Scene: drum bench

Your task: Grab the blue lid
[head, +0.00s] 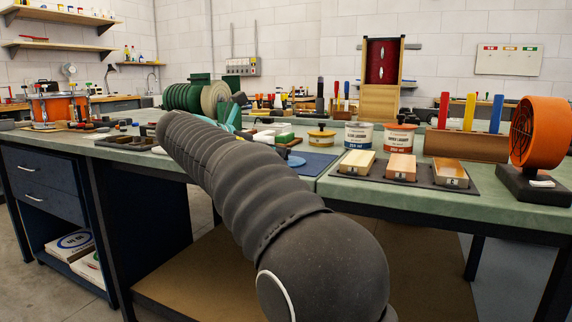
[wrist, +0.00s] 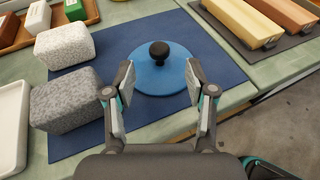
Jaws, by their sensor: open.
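The blue lid (wrist: 162,74) is a round flat disc with a black knob (wrist: 159,52) at its centre. It lies on a dark blue mat (wrist: 94,138) in the wrist view. My gripper (wrist: 157,88) is open, with one finger on each side of the lid's near part, and nothing is held between them. I cannot tell how high the fingers are above the mat.
A grey speckled block (wrist: 66,100) and a white block (wrist: 64,47) stand left of the lid. Wooden blocks (wrist: 243,20) on a dark tray lie at the upper right. The bench edge drops to the floor at the right.

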